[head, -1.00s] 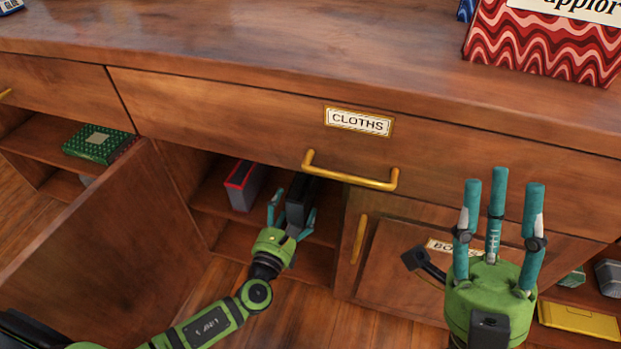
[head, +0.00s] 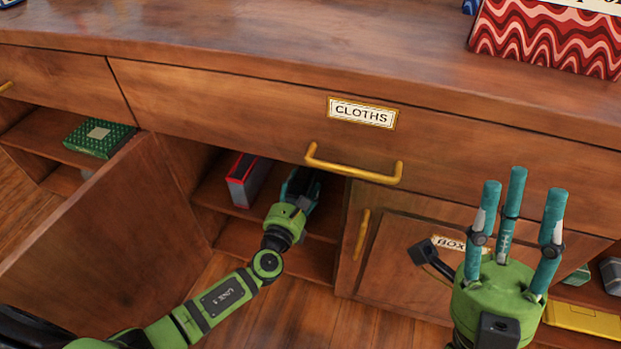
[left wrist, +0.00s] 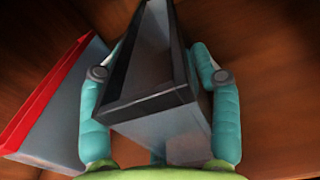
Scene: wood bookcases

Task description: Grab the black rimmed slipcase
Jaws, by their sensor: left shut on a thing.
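The black rimmed slipcase (left wrist: 152,110) is a grey box with a black rim, standing on the shelf inside the open cupboard. In the left wrist view it lies between the teal fingers of my left gripper (left wrist: 160,100), which is shut on it from both sides. In the head view my left gripper (head: 296,202) reaches into the cupboard and hides most of the slipcase. My right gripper (head: 519,225) is empty with its fingers spread, pointing up in front of the closed cupboard door at the right.
A red rimmed slipcase (head: 248,180) stands close to the left; it also shows in the left wrist view (left wrist: 60,110). The open cupboard door (head: 110,240) stands left of my left arm. A drawer handle (head: 352,166) juts out above the opening.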

